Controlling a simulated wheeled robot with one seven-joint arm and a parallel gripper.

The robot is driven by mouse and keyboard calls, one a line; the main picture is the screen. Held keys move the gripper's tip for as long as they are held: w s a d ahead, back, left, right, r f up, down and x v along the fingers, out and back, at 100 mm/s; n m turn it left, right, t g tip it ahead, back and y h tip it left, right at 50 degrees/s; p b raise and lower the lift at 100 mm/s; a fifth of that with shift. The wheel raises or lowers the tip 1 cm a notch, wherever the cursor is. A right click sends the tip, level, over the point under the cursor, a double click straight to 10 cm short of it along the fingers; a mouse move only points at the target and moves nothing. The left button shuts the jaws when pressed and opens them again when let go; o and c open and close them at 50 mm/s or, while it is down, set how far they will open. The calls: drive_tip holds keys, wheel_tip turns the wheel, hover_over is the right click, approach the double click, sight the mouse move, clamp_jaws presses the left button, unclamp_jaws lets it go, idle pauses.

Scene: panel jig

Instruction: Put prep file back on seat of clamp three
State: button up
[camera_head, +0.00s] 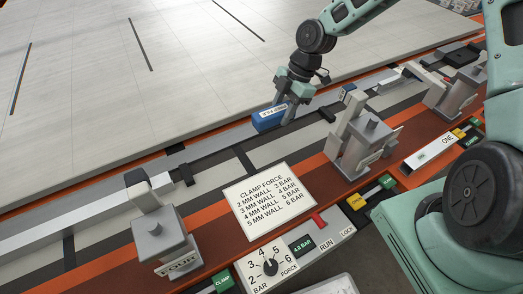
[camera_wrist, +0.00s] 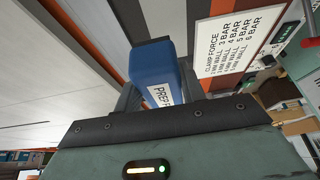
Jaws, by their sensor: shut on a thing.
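The prep file is a blue block (camera_head: 267,119) with a white label. My gripper (camera_head: 283,112) is shut on it and holds it near the grey rail at the panel's edge; I cannot tell whether it touches anything below. In the wrist view the blue prep file (camera_wrist: 152,62) sits between the fingers, its label starting "PREP" and partly hidden. A grey clamp (camera_head: 362,145) stands to the right of my gripper. The clamp marked FOUR (camera_head: 160,238) stands at the lower left. I cannot read a number three on any clamp, and no seat is clearly made out.
A clamp force card (camera_head: 269,199) lies between the two nearer clamps, with a dial panel (camera_head: 268,266) below it. Another clamp (camera_head: 452,92) stands at the right, near a plate marked ONE (camera_head: 428,151). The large pale panel (camera_head: 120,90) is mostly clear.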

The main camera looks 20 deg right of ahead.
sight(275, 145)
wheel_tip(275, 145, down, 10)
drive_tip(key=shift+r+p, duration=0.1)
drive_tip(key=shift+p, duration=0.65)
drive_tip(key=o, duration=1.3)
